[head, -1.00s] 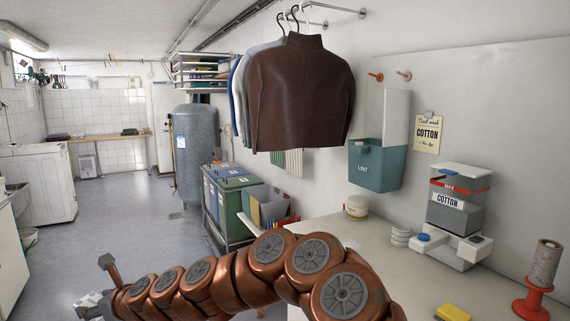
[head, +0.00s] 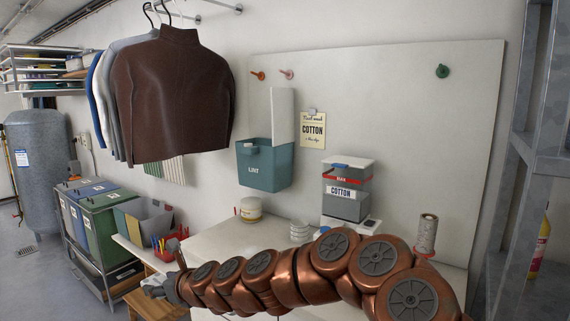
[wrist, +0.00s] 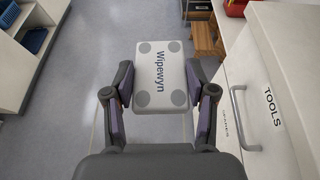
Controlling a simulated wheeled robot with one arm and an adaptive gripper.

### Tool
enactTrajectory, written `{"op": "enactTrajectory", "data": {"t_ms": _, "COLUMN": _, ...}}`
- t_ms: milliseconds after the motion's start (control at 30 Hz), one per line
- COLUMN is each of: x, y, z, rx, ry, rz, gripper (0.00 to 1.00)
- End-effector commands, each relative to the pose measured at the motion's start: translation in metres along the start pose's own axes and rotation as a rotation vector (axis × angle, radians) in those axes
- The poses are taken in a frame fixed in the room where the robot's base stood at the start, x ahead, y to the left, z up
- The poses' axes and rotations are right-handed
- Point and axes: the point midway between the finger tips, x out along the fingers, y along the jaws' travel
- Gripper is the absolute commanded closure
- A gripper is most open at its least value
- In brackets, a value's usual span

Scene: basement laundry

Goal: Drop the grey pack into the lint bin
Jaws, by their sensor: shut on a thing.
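The grey pack (wrist: 160,76), a pale grey block with darker round corner spots and "Wipewyn" printed on it, is held between the fingers of my gripper (wrist: 158,82) in the wrist view. In the head view my gripper (head: 160,288) is small at the far left end of my arm, low in front of the worktop; the pack is hard to make out there. The lint bin (head: 264,167), a teal open-topped box labelled "LINT", hangs on the wall board above the worktop, up and right of my gripper.
Hanging shirts (head: 172,95) are left of the bin. Sorting bins (head: 105,220) stand at left, a metal rack (head: 520,180) at right. Open floor lies below the pack.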

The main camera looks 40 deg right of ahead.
Motion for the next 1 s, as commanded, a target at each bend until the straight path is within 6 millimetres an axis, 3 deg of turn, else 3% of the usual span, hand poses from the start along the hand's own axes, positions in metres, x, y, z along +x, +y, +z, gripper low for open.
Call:
{"op": "enactTrajectory", "data": {"t_ms": 33, "x": -0.006, "y": 0.001, "z": 0.015, "rx": 0.0, "ry": 0.0, "rz": 0.001, "gripper": 0.59}}
{"op": "enactTrajectory", "data": {"t_ms": 200, "x": -0.021, "y": 0.0, "z": 0.05, "rx": 0.0, "ry": 0.0, "rz": 0.0, "gripper": 0.59}}
{"op": "enactTrajectory", "data": {"t_ms": 1000, "x": -0.086, "y": -0.002, "z": 0.205, "rx": 0.001, "ry": 0.0, "rz": -0.003, "gripper": 0.59}}
